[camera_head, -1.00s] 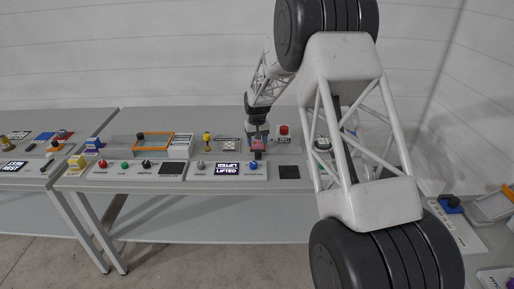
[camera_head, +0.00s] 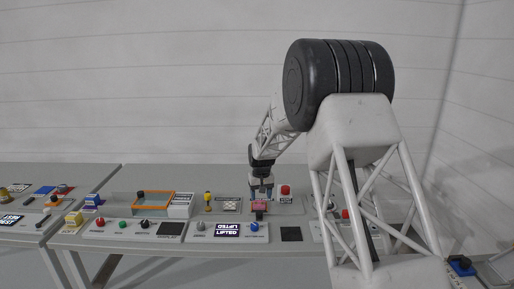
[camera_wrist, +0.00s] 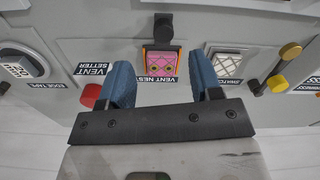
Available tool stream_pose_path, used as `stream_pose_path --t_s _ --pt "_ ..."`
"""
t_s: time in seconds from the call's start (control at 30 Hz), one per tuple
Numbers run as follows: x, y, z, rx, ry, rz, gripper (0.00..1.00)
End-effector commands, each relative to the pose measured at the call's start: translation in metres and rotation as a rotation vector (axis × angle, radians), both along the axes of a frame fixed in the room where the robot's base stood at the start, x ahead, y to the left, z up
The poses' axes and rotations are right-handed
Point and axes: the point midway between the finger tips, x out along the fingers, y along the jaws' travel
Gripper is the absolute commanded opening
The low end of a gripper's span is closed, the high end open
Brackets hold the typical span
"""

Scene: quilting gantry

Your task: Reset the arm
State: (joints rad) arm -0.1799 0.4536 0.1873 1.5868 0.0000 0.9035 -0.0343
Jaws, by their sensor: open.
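My gripper (camera_head: 261,193) hangs over the back of the middle bench panel, just above a pink block (camera_head: 259,206). In the wrist view my gripper (camera_wrist: 160,78) has its two blue fingers well apart with nothing between them. The pink block (camera_wrist: 161,63) shows beyond the fingers, inside an orange-edged nest labelled "VENT NEST". The fingers look apart from the block. My arm's upper links cover the right part of the bench in the head view.
A lit display (camera_head: 227,230) reads "LIFTED". A red button (camera_head: 285,190), a yellow-topped post (camera_head: 208,197), an orange-framed tray (camera_head: 153,199) and several knobs stand on the bench. Space above the bench is clear.

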Motion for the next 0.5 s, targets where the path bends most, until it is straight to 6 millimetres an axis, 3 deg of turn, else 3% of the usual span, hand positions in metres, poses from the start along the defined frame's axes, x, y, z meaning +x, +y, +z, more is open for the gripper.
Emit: stream_pose_path --t_s 0.5 --pt "-0.094 -0.046 0.098 0.006 -0.043 -0.043 0.59"
